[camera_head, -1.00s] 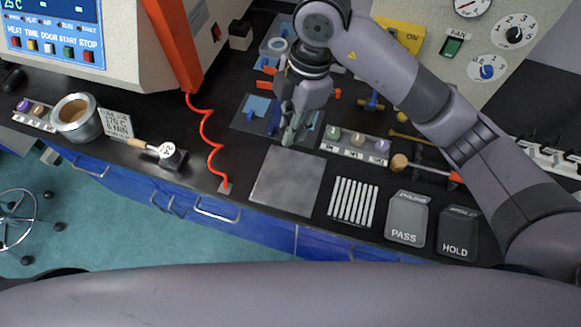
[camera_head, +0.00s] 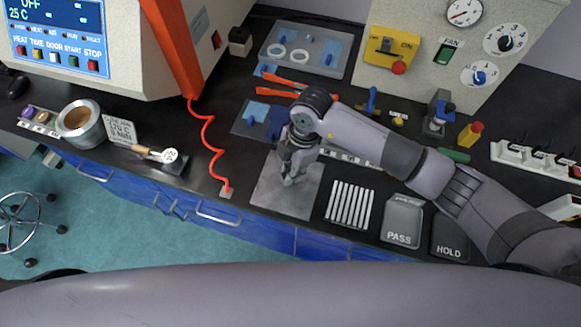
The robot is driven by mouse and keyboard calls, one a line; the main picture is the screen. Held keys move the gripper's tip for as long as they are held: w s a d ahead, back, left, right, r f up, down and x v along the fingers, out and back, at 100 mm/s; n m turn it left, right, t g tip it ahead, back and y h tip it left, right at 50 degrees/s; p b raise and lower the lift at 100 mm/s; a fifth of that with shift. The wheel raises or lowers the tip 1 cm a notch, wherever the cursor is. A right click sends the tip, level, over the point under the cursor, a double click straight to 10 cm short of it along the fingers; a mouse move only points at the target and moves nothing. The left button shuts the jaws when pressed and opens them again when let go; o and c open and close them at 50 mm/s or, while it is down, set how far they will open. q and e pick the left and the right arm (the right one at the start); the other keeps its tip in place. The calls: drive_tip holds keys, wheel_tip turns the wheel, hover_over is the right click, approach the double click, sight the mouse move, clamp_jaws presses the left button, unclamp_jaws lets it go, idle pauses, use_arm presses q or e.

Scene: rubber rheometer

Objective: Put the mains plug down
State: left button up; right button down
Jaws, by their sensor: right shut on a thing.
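My right gripper (camera_head: 290,180) points down over the plain grey plate (camera_head: 288,205) near the front of the dark bench. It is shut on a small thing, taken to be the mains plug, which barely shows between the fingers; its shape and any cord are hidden. I cannot tell whether it touches the plate. My left gripper is not in view.
White strips (camera_head: 349,204), a PASS tray (camera_head: 402,222) and a HOLD tray (camera_head: 451,236) lie right of the plate. A red coiled cord (camera_head: 208,140) hangs to its left. A power strip (camera_head: 538,158) is at far right. The plate's front part is bare.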

drive_tip(key=c, duration=1.5)
unclamp_jaws()
drive_tip(key=shift+o, duration=0.2)
wheel_tip(320, 180, up, 12)
drive_tip(key=w+d+b, duration=0.1)
drive_tip(key=d+b, duration=0.1)
drive_tip(key=b, duration=0.1)
drive_tip(key=shift+f, duration=0.15)
